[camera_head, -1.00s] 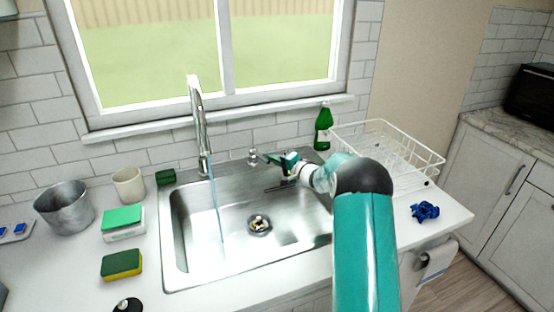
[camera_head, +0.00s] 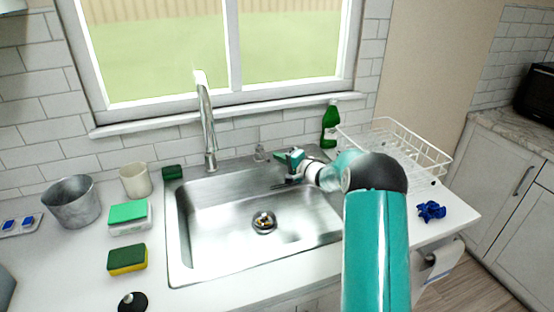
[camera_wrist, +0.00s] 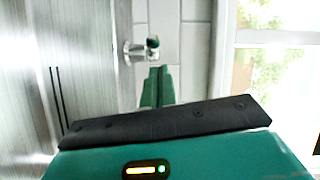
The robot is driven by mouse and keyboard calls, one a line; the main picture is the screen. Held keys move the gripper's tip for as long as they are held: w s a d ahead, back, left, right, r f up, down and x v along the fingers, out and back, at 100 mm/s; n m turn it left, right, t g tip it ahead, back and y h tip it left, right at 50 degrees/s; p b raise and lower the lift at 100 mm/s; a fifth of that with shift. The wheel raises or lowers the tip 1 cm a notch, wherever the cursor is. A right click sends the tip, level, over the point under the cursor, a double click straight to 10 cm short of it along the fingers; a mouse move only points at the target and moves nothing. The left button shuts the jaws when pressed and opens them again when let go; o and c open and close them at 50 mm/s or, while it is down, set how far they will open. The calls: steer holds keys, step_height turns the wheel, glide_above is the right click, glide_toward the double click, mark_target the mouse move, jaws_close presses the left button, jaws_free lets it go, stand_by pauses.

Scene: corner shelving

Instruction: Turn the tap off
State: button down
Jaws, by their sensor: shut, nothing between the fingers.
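The tall chrome tap (camera_head: 206,120) stands at the back edge of the steel sink (camera_head: 230,195). No water stream shows below its spout. A small chrome handle (camera_head: 259,153) stands on the back rim to the right of the tap. My gripper (camera_head: 280,156) is shut and empty, just right of the handle and above the back rim. In the wrist view the closed green fingers (camera_wrist: 157,72) point toward the chrome handle (camera_wrist: 134,52), with a small gap apparent between them.
A green bottle (camera_head: 330,124) and a white dish rack (camera_head: 400,147) stand right of the sink. A blue crumpled cloth (camera_head: 431,211) lies on the right counter. Sponges (camera_head: 127,259), a beige cup (camera_head: 135,181) and a metal bucket (camera_head: 72,202) are on the left. The window sill runs behind.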

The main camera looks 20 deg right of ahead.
steer(key=f+v, duration=0.1)
steer(key=v, duration=1)
steer(key=s+a+r+n+g+y, duration=0.1)
steer(key=s+a+r+n+g, duration=0.4)
steer(key=s+a, duration=0.45)
steer(key=s+a+r+n+g, duration=0.2)
steer(key=s+a+r+g, duration=0.4)
steer(key=a, duration=0.6)
steer(key=s+d+r+n+t+h, duration=0.1)
steer(key=s+h, duration=0.7)
steer(key=s, duration=1.6)
steer(key=shift+r+n+h, duration=0.4)
steer(key=shift+r+n, duration=0.05)
steer(key=shift+n, duration=0.75)
steer(key=shift+d, duration=0.15)
